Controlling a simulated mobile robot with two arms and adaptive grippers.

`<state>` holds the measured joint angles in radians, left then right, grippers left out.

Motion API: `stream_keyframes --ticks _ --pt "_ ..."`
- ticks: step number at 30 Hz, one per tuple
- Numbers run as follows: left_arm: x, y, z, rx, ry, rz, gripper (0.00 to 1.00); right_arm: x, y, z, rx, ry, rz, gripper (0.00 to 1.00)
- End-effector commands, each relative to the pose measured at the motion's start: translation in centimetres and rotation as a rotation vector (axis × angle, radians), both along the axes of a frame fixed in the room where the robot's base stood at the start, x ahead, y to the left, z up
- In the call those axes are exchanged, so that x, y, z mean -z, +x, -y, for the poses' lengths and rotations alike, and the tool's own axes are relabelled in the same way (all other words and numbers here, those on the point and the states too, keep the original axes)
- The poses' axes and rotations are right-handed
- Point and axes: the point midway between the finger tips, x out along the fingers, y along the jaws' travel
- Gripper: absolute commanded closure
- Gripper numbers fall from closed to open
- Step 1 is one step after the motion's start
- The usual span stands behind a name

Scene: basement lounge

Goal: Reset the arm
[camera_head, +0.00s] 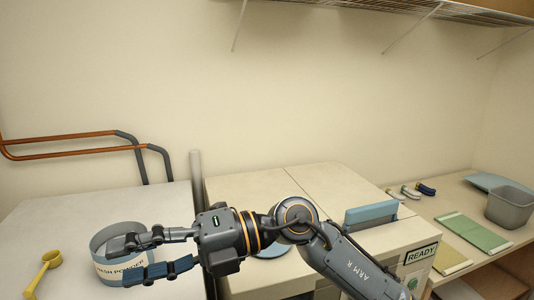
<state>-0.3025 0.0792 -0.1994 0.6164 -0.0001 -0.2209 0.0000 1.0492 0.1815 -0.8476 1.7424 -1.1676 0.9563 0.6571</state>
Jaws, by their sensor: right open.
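My right arm (345,262), marked "ARM R", reaches in from the lower right towards the left. Its right gripper (126,262) is open at the washing powder tub (104,266). One finger lies across the tub's upper part and the other across its lower part, with the printed label showing between them. I cannot tell whether the fingers touch the tub. The tub is round, pale with a blue-grey rim, and stands on the white top at the left. My left gripper is not in view.
A yellow scoop (43,272) lies left of the tub. Copper pipes (70,147) run along the wall behind. Under my arm is a second white top (252,188) with a blue handle (371,214). A grey bin (510,206) and folded cloths (473,232) sit on the right counter.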

Motion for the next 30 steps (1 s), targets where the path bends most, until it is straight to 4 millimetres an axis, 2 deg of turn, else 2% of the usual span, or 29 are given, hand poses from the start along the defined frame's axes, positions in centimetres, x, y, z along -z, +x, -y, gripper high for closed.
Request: stream_keyframes --ticks 2,3,5,8,10,12,14,15,19,23,24,27,30 --pt "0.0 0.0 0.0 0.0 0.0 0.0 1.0 -2.9 0.7 1.0 0.075 0.254 -0.164 0.51" --pt "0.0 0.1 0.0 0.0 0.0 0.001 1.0 -4.2 1.6 2.1 0.13 0.374 -0.248 0.51" --pt "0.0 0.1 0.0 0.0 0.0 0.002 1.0 -5.5 3.8 4.3 0.231 0.538 -0.378 0.51" --pt "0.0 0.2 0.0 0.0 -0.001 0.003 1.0 -5.3 8.2 9.3 0.443 0.764 -0.608 0.51" --pt "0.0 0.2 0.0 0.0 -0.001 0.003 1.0 -3.2 11.3 13.3 0.613 0.881 -0.769 0.51" --pt "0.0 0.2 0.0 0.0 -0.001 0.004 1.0 0.0 13.6 17.0 0.78 0.956 -0.917 0.51" --pt "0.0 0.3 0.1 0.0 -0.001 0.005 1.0 3.3 14.9 19.9 0.92 0.995 -1.037 0.51" --pt "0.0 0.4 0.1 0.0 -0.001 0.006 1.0 5.7 15.4 21.7 1.012 1.009 -1.112 0.51" --pt "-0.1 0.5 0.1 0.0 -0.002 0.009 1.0 14.2 15.3 26.8 1.302 1.0 -1.35 0.51" --pt "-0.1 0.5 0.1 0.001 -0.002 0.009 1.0 22.5 12.5 30.8 1.574 0.916 -1.567 0.51" --pt "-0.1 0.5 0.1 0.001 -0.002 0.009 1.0 25.0 11.1 31.7 1.653 0.875 -1.633 0.51" --pt "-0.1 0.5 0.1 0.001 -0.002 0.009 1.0 30.6 6.9 33.8 1.839 0.745 -1.786 0.51" --pt "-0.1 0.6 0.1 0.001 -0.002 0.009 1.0 34.7 2.5 35.2 1.983 0.604 -1.909 0.51"
